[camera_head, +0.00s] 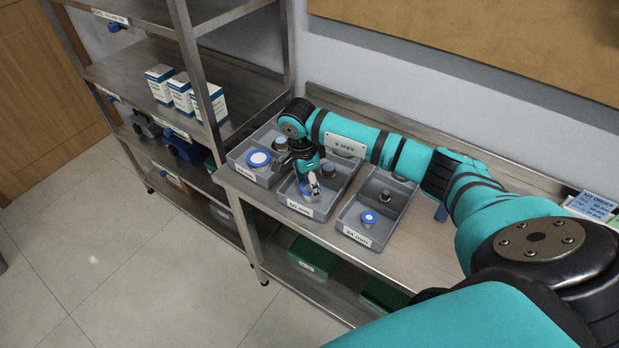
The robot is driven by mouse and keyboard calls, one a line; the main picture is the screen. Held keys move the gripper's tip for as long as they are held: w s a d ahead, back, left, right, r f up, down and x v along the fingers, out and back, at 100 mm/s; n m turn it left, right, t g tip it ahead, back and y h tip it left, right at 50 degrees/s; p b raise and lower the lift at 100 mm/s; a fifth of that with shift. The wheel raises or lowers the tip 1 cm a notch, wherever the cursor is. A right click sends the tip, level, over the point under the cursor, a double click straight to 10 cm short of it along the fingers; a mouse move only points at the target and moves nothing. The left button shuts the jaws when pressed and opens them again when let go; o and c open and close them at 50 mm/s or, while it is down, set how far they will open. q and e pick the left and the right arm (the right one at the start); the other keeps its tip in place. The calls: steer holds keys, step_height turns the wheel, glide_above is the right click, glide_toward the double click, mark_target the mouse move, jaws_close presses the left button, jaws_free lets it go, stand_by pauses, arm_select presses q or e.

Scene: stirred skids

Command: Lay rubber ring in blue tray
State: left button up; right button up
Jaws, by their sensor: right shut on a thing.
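My right gripper (313,184) reaches down over the middle grey tray (327,207) on the metal bench. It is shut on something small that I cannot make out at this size. I cannot pick out a rubber ring for certain. The bench trays look grey; no blue tray stands out among them. A dark blue bin (184,150) sits on a lower shelf of the rack at left. My left gripper is not in view.
The left grey tray (263,179) and the right grey tray (354,236) flank the middle one and hold blue-topped and metal pieces. White boxes (181,93) stand on the rack. A kit order card (592,205) is at far right. Bare bench (417,235) lies right of the trays.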

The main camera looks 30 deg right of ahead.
steer(key=shift+f+b, duration=0.6)
steer(key=o, duration=0.8)
steer(key=shift+r, duration=0.1)
steer(key=shift+r, duration=0.1)
